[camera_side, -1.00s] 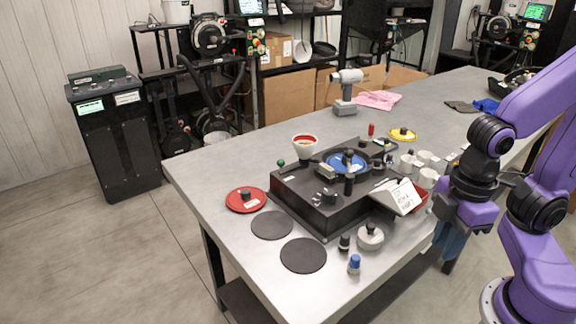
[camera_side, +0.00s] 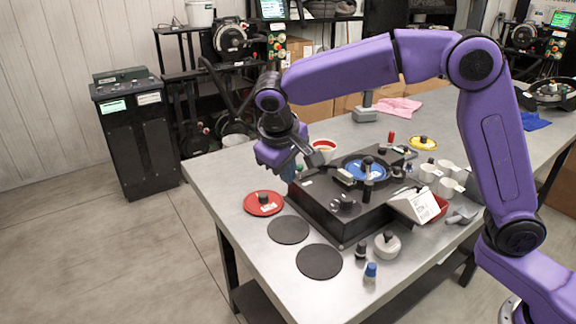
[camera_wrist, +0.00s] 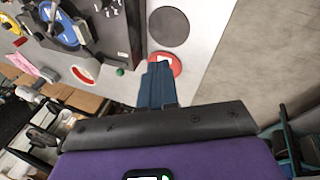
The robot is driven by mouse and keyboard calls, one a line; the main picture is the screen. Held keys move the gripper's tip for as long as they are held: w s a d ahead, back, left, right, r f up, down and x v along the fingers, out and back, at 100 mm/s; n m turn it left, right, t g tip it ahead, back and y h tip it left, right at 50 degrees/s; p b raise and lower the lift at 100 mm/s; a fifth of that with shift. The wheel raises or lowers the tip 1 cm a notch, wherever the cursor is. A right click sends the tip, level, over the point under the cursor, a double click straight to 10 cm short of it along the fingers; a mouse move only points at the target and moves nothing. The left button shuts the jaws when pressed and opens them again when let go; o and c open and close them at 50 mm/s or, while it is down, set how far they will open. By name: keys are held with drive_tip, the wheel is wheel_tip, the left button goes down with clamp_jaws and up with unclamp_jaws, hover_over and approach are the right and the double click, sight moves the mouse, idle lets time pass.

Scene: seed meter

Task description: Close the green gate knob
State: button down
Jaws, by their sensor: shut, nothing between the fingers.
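The green gate knob (camera_wrist: 120,71) shows in the wrist view as a small green ball at the edge of the black seed meter box (camera_wrist: 118,30). In the side view the green knob (camera_side: 299,168) is mostly hidden beside my fingers. My gripper (camera_side: 288,174) is at the far left corner of the box (camera_side: 330,205), pointing down, with blue fingers. In the wrist view my gripper (camera_wrist: 158,66) is shut and empty, its tips to the right of the green knob and apart from it in the picture. The gap in depth is unclear.
A red disc (camera_side: 252,207) lies left of the box, partly covered by my fingers in the wrist view. Two dark round pads (camera_side: 318,262) lie in front.

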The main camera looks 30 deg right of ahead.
sight(298, 165)
drive_tip(key=w+f+m+h, duration=0.25)
drive_tip(key=w+m, duration=0.45)
drive_tip(key=w, duration=0.7)
drive_tip(key=w+d+f, duration=0.1)
drive_tip(key=d+f, duration=0.6)
drive_tip(key=d, duration=0.3)
drive_tip(key=shift+d+f+h, duration=0.25)
drive_tip(key=shift+f+h, duration=0.05)
drive_tip(key=shift+h, duration=0.15)
drive_tip(key=shift+w, duration=0.1)
drive_tip(key=shift+d, duration=1.6)
drive_tip(key=shift+m, duration=0.3)
